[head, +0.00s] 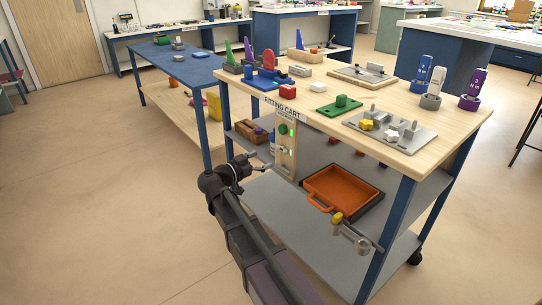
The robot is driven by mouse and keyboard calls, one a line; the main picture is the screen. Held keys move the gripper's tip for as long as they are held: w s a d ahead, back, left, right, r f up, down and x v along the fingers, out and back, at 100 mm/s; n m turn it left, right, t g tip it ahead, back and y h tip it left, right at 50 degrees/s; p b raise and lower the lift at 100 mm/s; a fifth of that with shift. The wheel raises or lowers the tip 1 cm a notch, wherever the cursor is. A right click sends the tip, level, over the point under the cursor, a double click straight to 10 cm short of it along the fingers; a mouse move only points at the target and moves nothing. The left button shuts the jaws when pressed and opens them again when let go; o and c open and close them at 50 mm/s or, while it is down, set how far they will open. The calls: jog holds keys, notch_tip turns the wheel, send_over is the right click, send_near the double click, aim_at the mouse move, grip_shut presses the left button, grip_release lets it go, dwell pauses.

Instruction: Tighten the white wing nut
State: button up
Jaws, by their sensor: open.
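A small white piece (391,135), which looks like the white wing nut, sits on a grey fixture plate (408,141) at the front right of the fitting cart's top. It is too small to tell its turn or how tight it is. A similar yellow piece (367,125) sits left of it on the same plate. My gripper (257,162) is open, with nothing seen between its fingers. It is in front of the cart's left part, below the top's level, well apart from the plate and to its left.
An upright panel (285,150) with green spots hangs at the cart's front, just right of my gripper. An orange tray (343,188) lies on a lower shelf. A yellow-topped metal fitting (350,232) sticks out at the front. Floor at left is clear.

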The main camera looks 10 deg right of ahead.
jog(key=shift+v, duration=2.4)
jog(key=shift+d, duration=0.1)
jog(key=s+d+f+n+g+y+p, duration=0.2)
jog(key=s+d+f+n+g+y, duration=0.3)
jog(key=d+f, duration=0.45)
jog(key=s+d+f+n+g+y+p, duration=0.2)
jog(key=s+n+y, duration=0.25)
jog(key=s, duration=0.25)
jog(key=s+d+f+n+g+y+p, duration=0.1)
jog(key=s+f+n+g+y, duration=0.15)
jog(key=s+y, duration=0.4)
notch_tip(320, 180, up, 38)
jog(key=p, duration=3.8)
jog(key=shift+r, duration=0.2)
